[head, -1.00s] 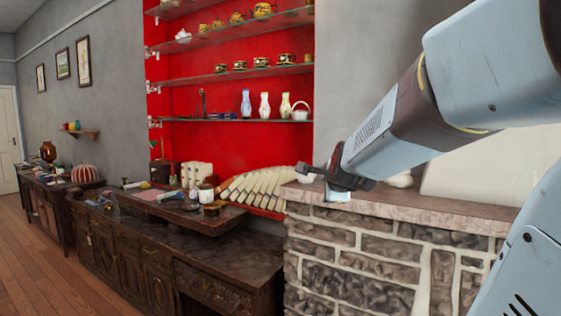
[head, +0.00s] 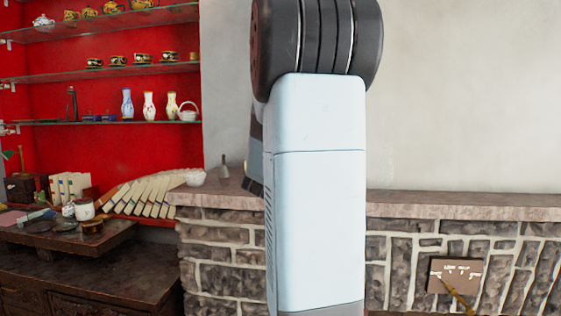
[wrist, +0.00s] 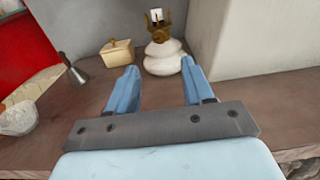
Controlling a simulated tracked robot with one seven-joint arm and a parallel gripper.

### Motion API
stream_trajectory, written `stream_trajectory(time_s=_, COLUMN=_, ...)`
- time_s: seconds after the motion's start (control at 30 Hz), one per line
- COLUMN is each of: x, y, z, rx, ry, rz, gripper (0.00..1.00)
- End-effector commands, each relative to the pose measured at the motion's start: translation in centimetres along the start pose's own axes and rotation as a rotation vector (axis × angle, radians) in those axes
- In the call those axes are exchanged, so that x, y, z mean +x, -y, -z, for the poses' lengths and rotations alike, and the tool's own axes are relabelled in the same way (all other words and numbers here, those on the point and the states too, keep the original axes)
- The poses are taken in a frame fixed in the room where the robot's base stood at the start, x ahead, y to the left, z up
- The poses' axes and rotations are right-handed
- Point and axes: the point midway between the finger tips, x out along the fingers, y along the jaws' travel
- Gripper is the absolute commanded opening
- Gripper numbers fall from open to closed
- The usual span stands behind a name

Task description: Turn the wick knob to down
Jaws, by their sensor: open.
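In the wrist view, an oil lamp with a rounded white base (wrist: 163,62) and a brass burner (wrist: 160,34) stands upright on the stone ledge (wrist: 95,98), by the wall. The top of the lamp is cut off by the frame. The wick knob is too small to make out for certain at the burner. My gripper (wrist: 160,68) is open, its two blue fingers pointing at the lamp, one toward each side of the base, with nothing between them.
A small cream box (wrist: 117,54), a grey metal bell (wrist: 77,74) and a white bowl (wrist: 20,117) stand left of the lamp. A pale wall block (wrist: 250,50) rises close on the right. The ledge (head: 440,205) is bare on the right.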

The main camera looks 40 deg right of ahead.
Motion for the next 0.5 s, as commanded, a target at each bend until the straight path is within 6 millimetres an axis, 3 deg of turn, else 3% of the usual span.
stream_trajectory(time_s=0.5, x=8.4, y=0.0, z=0.1, rx=-0.004, ry=-0.002, rz=0.000, gripper=0.52)
